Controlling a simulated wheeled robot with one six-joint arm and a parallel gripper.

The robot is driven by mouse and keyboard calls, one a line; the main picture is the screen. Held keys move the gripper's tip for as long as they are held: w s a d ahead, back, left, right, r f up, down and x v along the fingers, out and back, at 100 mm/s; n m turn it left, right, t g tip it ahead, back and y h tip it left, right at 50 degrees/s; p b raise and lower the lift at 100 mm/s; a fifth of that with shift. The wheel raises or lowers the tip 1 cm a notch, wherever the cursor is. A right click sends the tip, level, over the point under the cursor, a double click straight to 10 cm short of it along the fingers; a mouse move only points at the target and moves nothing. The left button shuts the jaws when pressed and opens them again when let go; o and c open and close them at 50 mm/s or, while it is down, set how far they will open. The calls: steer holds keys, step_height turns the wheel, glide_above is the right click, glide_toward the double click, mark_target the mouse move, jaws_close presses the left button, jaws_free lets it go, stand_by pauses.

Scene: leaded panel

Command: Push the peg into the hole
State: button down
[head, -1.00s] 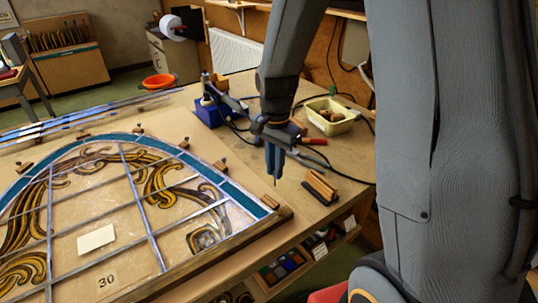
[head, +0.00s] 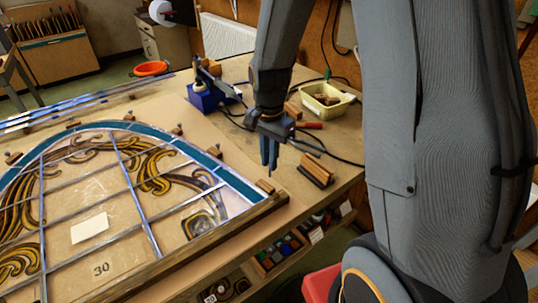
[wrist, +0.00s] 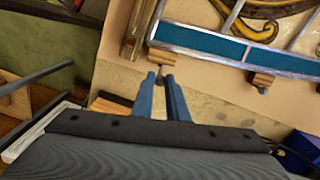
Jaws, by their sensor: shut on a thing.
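My gripper (head: 269,164) points down above the bench, just above the corner of the leaded panel. In the wrist view its two blue fingers (wrist: 160,77) are nearly together, shut on a small dark peg (wrist: 160,73) that shows between the tips. A small wooden block (head: 264,186) sits against the panel's teal border, just below the fingertips in the head view. The same block (wrist: 174,57) lies just beyond the peg in the wrist view. I cannot make out the hole, or whether the peg touches the block.
The leaded panel (head: 142,201) is bordered by a wooden bar (head: 220,233) and several blocks with pegs, one of them (wrist: 262,80) nearby. Wooden pieces (head: 316,170), a yellow tray (head: 326,101) and a blue stand (head: 207,97) are on the bench.

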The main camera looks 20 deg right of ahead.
steer(key=shift+f+b, duration=0.6)
steer(key=shift+f, duration=0.8)
steer(key=shift+f, duration=1.05)
stand_by(1.5)
steer(key=c, duration=1.7)
jaws_free()
steer(key=shift+o, duration=0.2)
steer(key=shift+r+b, duration=1)
steer(key=shift+r, duration=2.9)
steer(key=shift+s, duration=0.1)
